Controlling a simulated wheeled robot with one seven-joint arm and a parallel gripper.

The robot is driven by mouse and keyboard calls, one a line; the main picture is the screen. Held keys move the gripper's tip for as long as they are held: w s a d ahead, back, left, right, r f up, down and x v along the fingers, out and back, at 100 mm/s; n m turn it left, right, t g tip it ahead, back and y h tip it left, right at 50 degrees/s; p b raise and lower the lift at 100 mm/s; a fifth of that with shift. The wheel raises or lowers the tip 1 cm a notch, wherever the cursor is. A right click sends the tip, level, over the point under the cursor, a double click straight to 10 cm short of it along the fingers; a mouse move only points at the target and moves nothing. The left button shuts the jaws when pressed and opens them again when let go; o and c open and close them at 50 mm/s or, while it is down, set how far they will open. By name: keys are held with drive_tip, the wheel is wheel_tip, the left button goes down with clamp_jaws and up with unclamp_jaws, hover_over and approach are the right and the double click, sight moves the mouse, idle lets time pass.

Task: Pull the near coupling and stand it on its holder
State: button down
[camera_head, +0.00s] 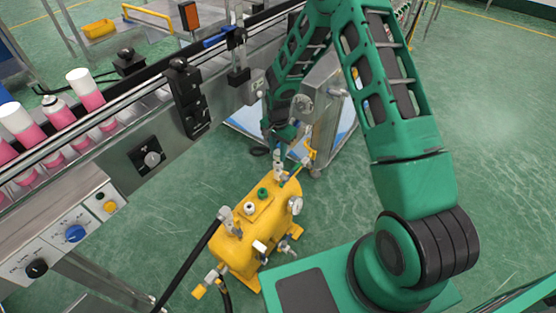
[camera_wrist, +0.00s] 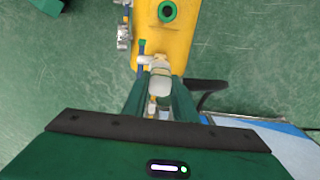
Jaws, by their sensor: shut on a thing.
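A yellow tank (camera_head: 248,222) stands on the green floor with several metal fittings on it. It also shows in the wrist view (camera_wrist: 178,45). My gripper (camera_head: 280,160) points down at the tank's far end. In the wrist view my gripper (camera_wrist: 160,105) is shut on a pale metal coupling (camera_wrist: 160,84) at the tank's edge. The fingers hide its lower part, and I cannot tell whether it is seated or free. Another coupling (camera_head: 226,216) with a black hose sits at the tank's near end. I cannot make out a holder clearly.
A conveyor (camera_head: 120,105) with pink and white cans runs along the left. A control panel (camera_head: 75,235) with knobs is at lower left. A steel cabinet (camera_head: 325,105) stands close behind my gripper. A black hose (camera_wrist: 205,92) curves right of the fingers. Open floor lies right.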

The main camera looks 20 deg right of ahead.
sight(278, 151)
drive_tip(key=shift+r, duration=2)
